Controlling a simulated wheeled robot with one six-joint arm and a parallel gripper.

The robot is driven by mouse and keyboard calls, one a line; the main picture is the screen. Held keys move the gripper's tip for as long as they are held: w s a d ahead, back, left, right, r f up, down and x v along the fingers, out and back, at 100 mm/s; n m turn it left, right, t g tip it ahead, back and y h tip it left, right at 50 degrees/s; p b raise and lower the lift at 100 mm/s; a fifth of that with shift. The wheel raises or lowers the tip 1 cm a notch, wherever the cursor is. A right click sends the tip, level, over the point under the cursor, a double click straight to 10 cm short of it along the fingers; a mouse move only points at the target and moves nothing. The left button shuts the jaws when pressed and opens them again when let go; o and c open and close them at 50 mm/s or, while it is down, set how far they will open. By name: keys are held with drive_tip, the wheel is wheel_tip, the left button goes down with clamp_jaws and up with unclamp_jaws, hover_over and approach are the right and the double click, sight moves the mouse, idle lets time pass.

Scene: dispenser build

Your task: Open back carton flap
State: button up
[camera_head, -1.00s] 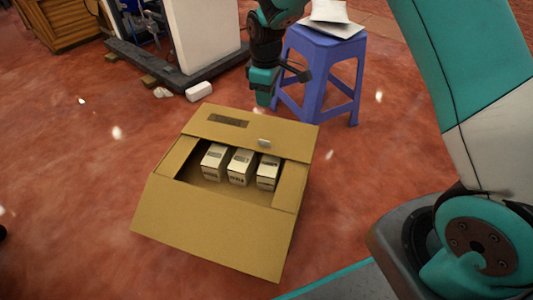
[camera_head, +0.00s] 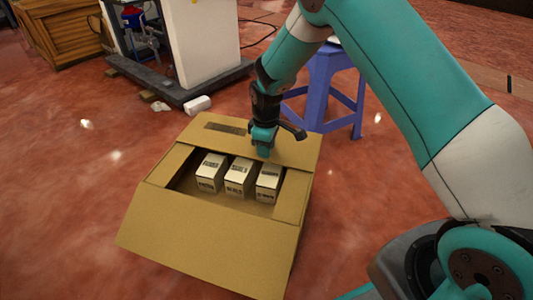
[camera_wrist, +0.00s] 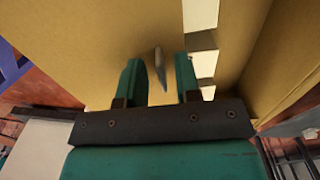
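The brown cardboard carton (camera_head: 205,235) stands on the floor, its near flap folded outward toward me. Its back flap (camera_head: 215,139) lies across the rear of the opening and fills much of the wrist view (camera_wrist: 95,40). A small grey tab (camera_wrist: 160,68) stands up from this flap. My gripper (camera_head: 263,150) is down at the flap's inner edge. In the wrist view its two fingers (camera_wrist: 158,64) are open, one on each side of the tab, with gaps visible on both sides. In the head view the gripper hides the tab.
White boxes (camera_head: 239,178) stand in a row inside the carton, just in front of the flap edge. A blue stool (camera_head: 320,85) is close behind my gripper. A machine on a dark base (camera_head: 180,88) stands at the back left. Red floor to the left is mostly clear.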

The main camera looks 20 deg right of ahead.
drive_tip(key=shift+f, duration=0.35)
clamp_jaws()
drive_tip(key=shift+r, duration=0.15)
